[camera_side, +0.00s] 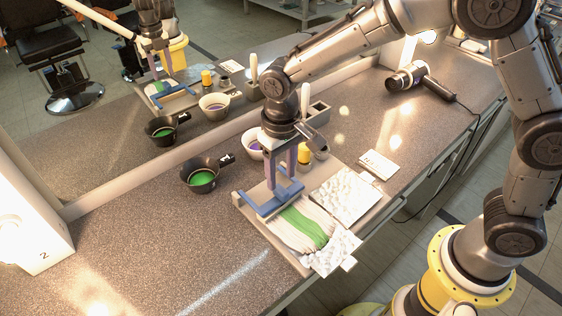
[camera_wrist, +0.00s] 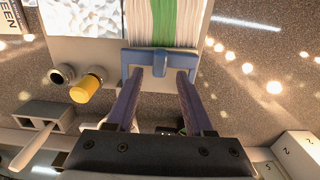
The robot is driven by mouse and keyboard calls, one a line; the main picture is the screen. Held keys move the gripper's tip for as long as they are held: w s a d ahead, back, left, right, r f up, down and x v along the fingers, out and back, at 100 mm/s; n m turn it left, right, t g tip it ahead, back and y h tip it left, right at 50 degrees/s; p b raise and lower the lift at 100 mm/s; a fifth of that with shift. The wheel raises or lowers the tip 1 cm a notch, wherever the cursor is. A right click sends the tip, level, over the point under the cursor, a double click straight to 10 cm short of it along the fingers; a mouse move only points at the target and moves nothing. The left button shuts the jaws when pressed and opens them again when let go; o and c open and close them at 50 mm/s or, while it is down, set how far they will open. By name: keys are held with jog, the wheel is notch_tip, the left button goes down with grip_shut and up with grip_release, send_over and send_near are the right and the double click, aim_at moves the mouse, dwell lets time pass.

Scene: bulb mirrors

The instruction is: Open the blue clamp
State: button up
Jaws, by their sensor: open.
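The blue clamp (camera_side: 266,208) lies across the top end of a flat hair swatch (camera_side: 310,229), white with a green stripe, on a pale board (camera_side: 291,259). In the wrist view the clamp (camera_wrist: 133,57) is a blue bar with a short tab at its middle, over the swatch (camera_wrist: 160,22). It appears closed across the strands. My gripper (camera_side: 283,183) points down just over the clamp. In the wrist view my gripper (camera_wrist: 158,78) is open, its two purple fingers on either side of the tab, with nothing held. I cannot tell whether the fingertips touch the bar.
A black bowl of green dye (camera_side: 202,178) stands left of the board. A pale bowl with purple dye (camera_side: 253,147) and a yellow-capped bottle (camera_side: 304,154) stand behind it. White textured sheets (camera_side: 346,195) lie beside the swatch. A hair dryer (camera_side: 407,77) lies farther back. A mirror runs behind the counter.

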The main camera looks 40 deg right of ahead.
aim_at(281, 189)
jog(key=shift+f, duration=1.75)
jog(key=shift+f, duration=0.35)
grip_shut()
